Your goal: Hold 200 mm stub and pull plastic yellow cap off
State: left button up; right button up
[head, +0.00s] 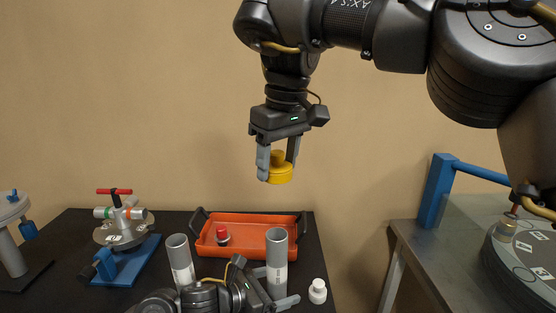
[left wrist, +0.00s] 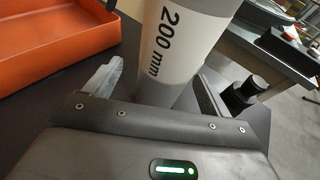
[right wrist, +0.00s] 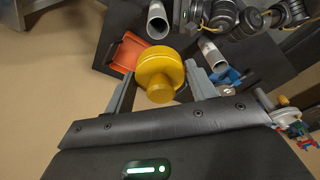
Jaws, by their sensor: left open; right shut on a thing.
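The 200 mm stub (head: 277,250) is a grey upright tube with a white label, standing on the dark table with its top uncovered. Its "200 mm" print shows in the left wrist view (left wrist: 178,45). My left gripper (head: 273,288) is open, low at the stub, with a finger on either side of it. The yellow plastic cap (head: 279,172) is held high above the table by my right gripper (head: 278,160), which is shut on it. The cap also shows between the fingers in the right wrist view (right wrist: 158,72), clear of both tubes.
A second grey tube (head: 180,258) stands to the left. A small white bottle (head: 317,291) stands right of the stub. A blue-based fixture (head: 125,262) is at left. A grey table (head: 405,240) stands at right.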

pick_arm(q)
jog(key=shift+p+v, duration=0.35)
jog(key=shift+v, duration=4.25)
jog(key=shift+w+d+r, duration=0.1)
